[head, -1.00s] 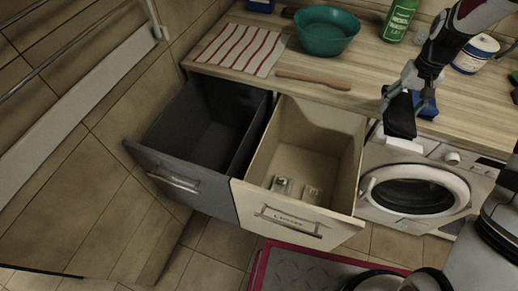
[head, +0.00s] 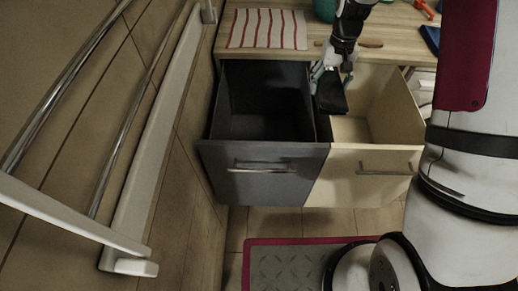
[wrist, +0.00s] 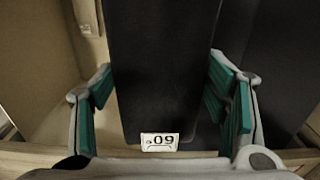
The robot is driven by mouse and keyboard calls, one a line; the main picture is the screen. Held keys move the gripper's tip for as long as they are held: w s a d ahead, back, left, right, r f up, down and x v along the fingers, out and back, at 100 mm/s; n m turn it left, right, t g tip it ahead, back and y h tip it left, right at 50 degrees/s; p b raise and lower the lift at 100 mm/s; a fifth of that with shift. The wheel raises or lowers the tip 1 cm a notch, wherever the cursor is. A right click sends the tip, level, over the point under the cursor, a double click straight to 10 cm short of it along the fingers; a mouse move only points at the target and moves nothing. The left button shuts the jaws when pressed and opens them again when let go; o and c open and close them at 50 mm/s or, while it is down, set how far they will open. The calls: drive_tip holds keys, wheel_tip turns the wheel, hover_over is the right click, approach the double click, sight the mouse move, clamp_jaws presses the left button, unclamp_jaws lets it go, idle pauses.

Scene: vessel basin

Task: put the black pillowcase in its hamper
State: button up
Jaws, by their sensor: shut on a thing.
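My gripper (head: 331,72) is shut on the black pillowcase (head: 332,95), a dark folded slab hanging from the fingers. In the wrist view the pillowcase (wrist: 165,65) lies between the teal finger pads, with a white tag (wrist: 160,142) at its near edge. Two pull-out hampers stand open under the counter: a dark grey one (head: 222,165) on the left and a cream one (head: 345,180) on the right. In the head view the pillowcase appears over the border between them. In the wrist view cream shows left of it and dark grey right. The dark hamper looks empty.
A striped cloth (head: 268,28) lies on the counter (head: 440,50) behind the dark hamper. A teal basin (head: 324,10) and a wooden stick (head: 370,43) are on the counter. A white wall rail (head: 150,165) stands at left. A red-edged grey mat (head: 285,265) lies on the floor.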

drive_tip(key=w+a+f+b, duration=0.2)
drive_tip(key=a+f+b, duration=0.5)
drive_tip(key=f+b, duration=0.1)
drive_tip(key=w+a+f+b, duration=0.3)
drive_tip(key=a+f+b, duration=0.5)
drive_tip(key=b, duration=0.1)
drive_tip(key=s+a+f+b, duration=0.3)
drive_tip(key=a+f+b, duration=0.3)
drive_tip(key=f+b, duration=0.3)
drive_tip(key=s+a+f+b, duration=0.3)
drive_tip(key=a+f+b, duration=0.2)
drive_tip(key=f+b, duration=0.3)
wheel_tip(320, 180, down, 9)
drive_tip(key=b, duration=0.4)
drive_tip(key=shift+f, duration=0.15)
drive_tip(key=shift+f, duration=0.15)
drive_tip(key=o, duration=1.4)
drive_tip(key=shift+c, duration=0.2)
